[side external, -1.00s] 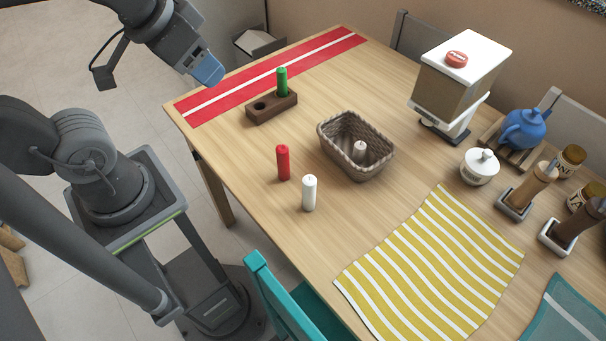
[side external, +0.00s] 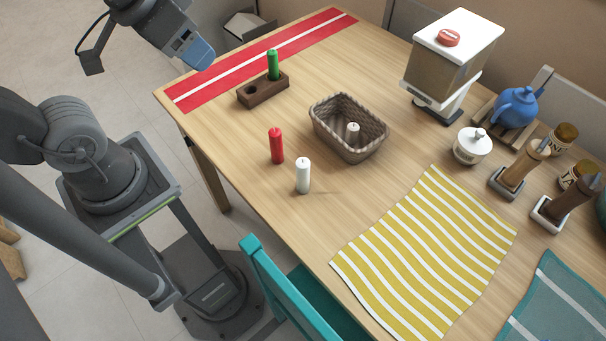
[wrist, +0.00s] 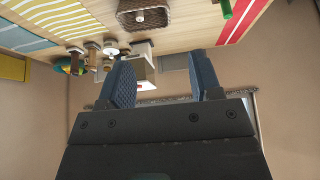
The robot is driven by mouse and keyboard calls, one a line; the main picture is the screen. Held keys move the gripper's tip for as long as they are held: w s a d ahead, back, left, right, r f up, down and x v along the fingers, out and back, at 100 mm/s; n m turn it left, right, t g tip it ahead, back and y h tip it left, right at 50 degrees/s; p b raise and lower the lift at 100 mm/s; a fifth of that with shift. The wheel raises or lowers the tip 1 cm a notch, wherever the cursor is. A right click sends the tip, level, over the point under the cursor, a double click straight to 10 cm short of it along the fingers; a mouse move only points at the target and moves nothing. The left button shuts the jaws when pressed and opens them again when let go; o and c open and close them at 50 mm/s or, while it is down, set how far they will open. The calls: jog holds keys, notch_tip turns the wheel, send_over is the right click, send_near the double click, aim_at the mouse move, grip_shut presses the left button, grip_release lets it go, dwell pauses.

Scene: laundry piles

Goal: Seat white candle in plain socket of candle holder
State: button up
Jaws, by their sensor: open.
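One white candle (side external: 303,176) stands upright on the bare table near its front edge. A second, shorter-looking white candle (side external: 352,132) is inside the woven basket (side external: 322,128); it also shows in the wrist view (wrist: 140,17). The dark brown candle holder (side external: 266,93) has two sockets. A green candle (side external: 273,65) stands in its right socket; the left socket (side external: 251,89) is empty. No socket marking is readable.
A red candle (side external: 276,146) stands just behind-left of the white one. A red striped runner (side external: 260,58) lies behind the holder. A yellow striped cloth (side external: 430,255), dispenser (side external: 450,65), white pot (side external: 472,147) and blue teapot (side external: 515,108) are right. A teal chair (side external: 285,295) is at the front.

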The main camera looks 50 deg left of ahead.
jog(key=w+d+f+m+g, duration=0.2)
jog(key=w+d+f+m, duration=0.15)
jog(key=w+m, duration=0.35)
jog(key=m+g, duration=0.4)
jog(key=m, duration=0.9)
send_over(304, 163)
notch_tip(304, 163, down, 11)
jog(key=shift+m, duration=0.3)
jog(key=f, duration=0.8)
jog(key=shift+w+a+f, duration=0.1)
jog(key=shift+w+a, duration=0.05)
jog(key=shift+w, duration=0.1)
jog(key=shift+s+f, duration=0.15)
jog(key=shift+f, duration=1.4)
jog(key=shift+s+f, duration=0.1)
jog(key=shift+f, duration=1.45)
jog(key=c, duration=1)
